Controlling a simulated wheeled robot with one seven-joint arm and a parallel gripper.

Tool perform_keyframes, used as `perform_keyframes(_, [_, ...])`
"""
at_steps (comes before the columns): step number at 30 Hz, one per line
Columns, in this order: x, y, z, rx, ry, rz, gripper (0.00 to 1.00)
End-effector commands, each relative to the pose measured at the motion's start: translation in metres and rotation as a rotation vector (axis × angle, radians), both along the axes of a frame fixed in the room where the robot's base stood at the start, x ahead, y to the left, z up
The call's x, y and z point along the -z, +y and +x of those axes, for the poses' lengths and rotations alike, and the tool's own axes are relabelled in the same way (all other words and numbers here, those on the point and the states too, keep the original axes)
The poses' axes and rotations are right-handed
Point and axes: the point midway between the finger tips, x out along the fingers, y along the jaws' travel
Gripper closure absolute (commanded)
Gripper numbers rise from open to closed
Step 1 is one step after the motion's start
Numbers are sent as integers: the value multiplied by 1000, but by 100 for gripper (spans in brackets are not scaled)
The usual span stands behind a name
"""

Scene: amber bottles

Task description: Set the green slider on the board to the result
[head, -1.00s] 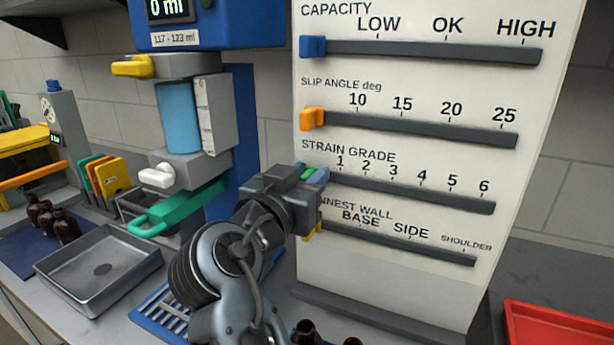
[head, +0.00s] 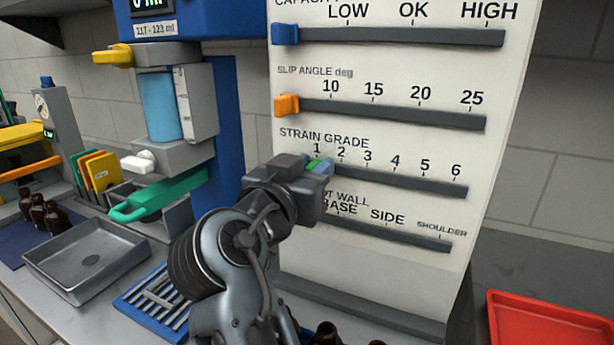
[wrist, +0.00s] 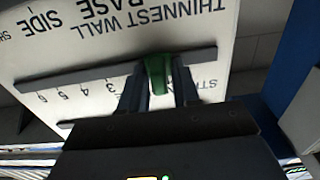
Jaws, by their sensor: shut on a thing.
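The green slider (head: 313,163) sits near the left end of the STRAIN GRADE track (head: 410,180), about at the mark 1. The arm partly hides it, so its exact mark is hard to tell. My gripper (head: 321,167) is shut on it. In the wrist view the green slider (wrist: 157,72) stands between the two fingers of my gripper (wrist: 158,88), and the board (wrist: 60,40) appears upside down. The white board (head: 380,70) carries grades 1 to 6 above this track.
An orange slider (head: 287,105) and a blue slider (head: 285,34) stand at the left ends of tracks above. My arm hides the left part of the THINNEST WALL track (head: 400,233). A red tray (head: 540,320) lies right; a metal tray (head: 85,262) and dark bottles (head: 50,216) lie left.

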Motion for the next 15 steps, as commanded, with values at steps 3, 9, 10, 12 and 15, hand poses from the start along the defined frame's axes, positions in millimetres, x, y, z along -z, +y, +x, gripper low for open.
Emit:
perform_keyframes(3, [1,-15,-5,2,-1,2,100])
perform_keyframes(9, [0,-30,-11,1,0,1,100])
perform_keyframes(10, [0,-31,-12,0,0,1,100])
perform_keyframes(12, [0,-32,-12,0,1,0,100])
perform_keyframes(15, [0,-31,-12,0,1,0,100])
